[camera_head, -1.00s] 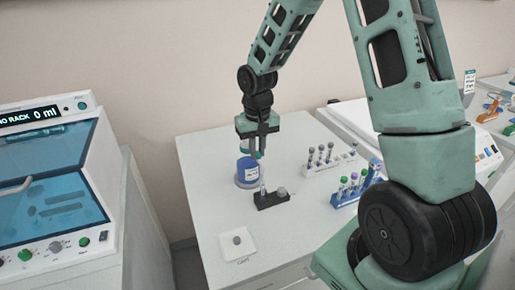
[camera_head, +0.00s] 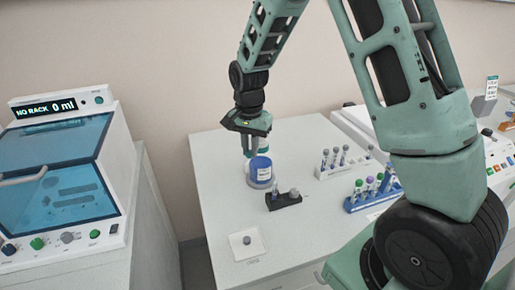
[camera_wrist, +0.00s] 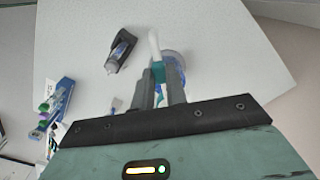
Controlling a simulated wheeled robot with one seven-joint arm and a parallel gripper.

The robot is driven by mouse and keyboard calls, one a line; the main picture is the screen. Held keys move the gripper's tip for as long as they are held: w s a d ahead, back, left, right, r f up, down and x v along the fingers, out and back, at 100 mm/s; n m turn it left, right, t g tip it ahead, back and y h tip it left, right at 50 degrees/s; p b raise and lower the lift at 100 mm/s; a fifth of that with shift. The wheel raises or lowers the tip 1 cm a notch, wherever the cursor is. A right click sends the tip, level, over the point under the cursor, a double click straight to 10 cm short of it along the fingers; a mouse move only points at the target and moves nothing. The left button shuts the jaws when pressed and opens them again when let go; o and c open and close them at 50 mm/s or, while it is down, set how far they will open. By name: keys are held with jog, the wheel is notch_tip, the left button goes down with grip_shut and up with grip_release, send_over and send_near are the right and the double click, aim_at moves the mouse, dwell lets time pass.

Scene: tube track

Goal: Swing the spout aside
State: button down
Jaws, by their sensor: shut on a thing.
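The blue dispenser bottle (camera_head: 261,171) stands on the white table near its left edge. It also shows partly in the wrist view, behind a finger (camera_wrist: 178,66). The white spout (camera_wrist: 153,42) with a teal part (camera_wrist: 158,72) shows between my fingers in the wrist view. My gripper (camera_head: 249,150) is shut on the spout, at the upper left of the bottle in the head view; the wrist view shows its two grey fingers (camera_wrist: 160,88). The fingers hide part of the spout.
A black holder (camera_head: 284,201) with a clear tube stands just right of the bottle. A white square pad (camera_head: 246,244) lies in front. A white rack (camera_head: 345,168) and a blue rack (camera_head: 371,198) hold tubes on the right. A machine with a blue lid (camera_head: 55,170) stands left.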

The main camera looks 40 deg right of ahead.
jog(key=shift+w+a+m+p, duration=0.2)
jog(key=shift+w+m, duration=0.35)
jog(key=shift+m, duration=0.15)
jog(key=shift+w+a+m+p, duration=0.2)
jog(key=shift+w+m, duration=0.3)
jog(key=shift+m, duration=0.2)
jog(key=c, duration=1.4)
grip_release()
notch_tip(320, 180, up, 18)
jog(key=b, duration=0.3)
jog(key=shift+f, duration=0.25)
